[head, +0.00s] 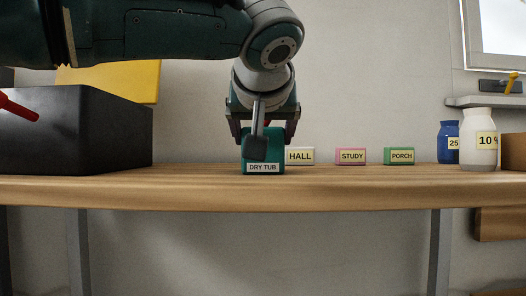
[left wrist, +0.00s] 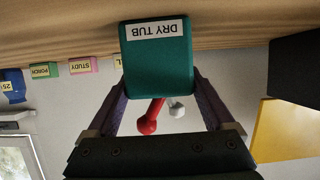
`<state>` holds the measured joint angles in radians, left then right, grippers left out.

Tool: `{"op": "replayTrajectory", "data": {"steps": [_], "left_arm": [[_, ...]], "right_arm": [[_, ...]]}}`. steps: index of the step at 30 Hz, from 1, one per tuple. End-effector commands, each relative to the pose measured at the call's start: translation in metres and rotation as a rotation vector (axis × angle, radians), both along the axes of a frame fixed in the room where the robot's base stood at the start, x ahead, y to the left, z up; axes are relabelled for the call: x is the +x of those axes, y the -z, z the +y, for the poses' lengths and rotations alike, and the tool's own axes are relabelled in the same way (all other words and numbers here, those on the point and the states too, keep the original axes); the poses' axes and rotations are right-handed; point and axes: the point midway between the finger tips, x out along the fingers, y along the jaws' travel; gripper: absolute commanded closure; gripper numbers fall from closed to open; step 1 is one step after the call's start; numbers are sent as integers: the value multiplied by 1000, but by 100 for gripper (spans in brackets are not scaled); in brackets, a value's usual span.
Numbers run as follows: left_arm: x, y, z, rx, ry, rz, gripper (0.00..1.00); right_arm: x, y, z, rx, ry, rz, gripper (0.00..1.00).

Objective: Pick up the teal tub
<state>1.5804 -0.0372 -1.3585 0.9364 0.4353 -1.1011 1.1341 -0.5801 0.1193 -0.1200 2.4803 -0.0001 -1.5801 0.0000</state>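The teal tub (head: 263,147), with a "DRY TUB" label on its front, stands on the wooden bench (head: 370,187) close to its front edge. In the left wrist view it appears upside down (left wrist: 157,65). My left gripper (head: 263,135) comes down on it from above, with one finger on each side of the tub. Its fingers also show in the left wrist view (left wrist: 159,92), where the tub hides their tips. I cannot tell whether they press on its walls. A red piece (left wrist: 150,117) and a small grey piece (left wrist: 176,109) show between the fingers. My right gripper is not in view.
A dark box (head: 75,130) stands at the left, with a yellow panel (head: 130,80) behind it. HALL (head: 300,156), STUDY (head: 350,156) and PORCH (head: 401,156) blocks stand right of the tub. A blue jar (head: 448,145) and white jar (head: 480,142) are further right.

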Motion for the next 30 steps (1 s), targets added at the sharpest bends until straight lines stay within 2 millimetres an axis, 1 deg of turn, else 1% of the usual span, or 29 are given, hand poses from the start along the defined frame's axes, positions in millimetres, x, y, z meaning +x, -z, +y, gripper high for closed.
{"op": "replayTrajectory", "data": {"steps": [1, 2, 15, 18, 25, 30], "left_arm": [[0, 0, 0, 0, 0, 0, 20], [0, 0, 0, 0, 0, 0, 24], [0, 1, 0, -1, -1, 1, 73], [0, 0, 0, 0, 0, 0, 82], [0, -1, 0, -1, 0, 0, 82], [2, -11, 4, -1, 0, 0, 82]], "right_arm": [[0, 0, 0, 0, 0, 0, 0], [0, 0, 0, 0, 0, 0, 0], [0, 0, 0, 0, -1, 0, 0], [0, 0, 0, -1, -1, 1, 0], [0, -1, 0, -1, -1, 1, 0], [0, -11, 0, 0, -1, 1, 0]]}}
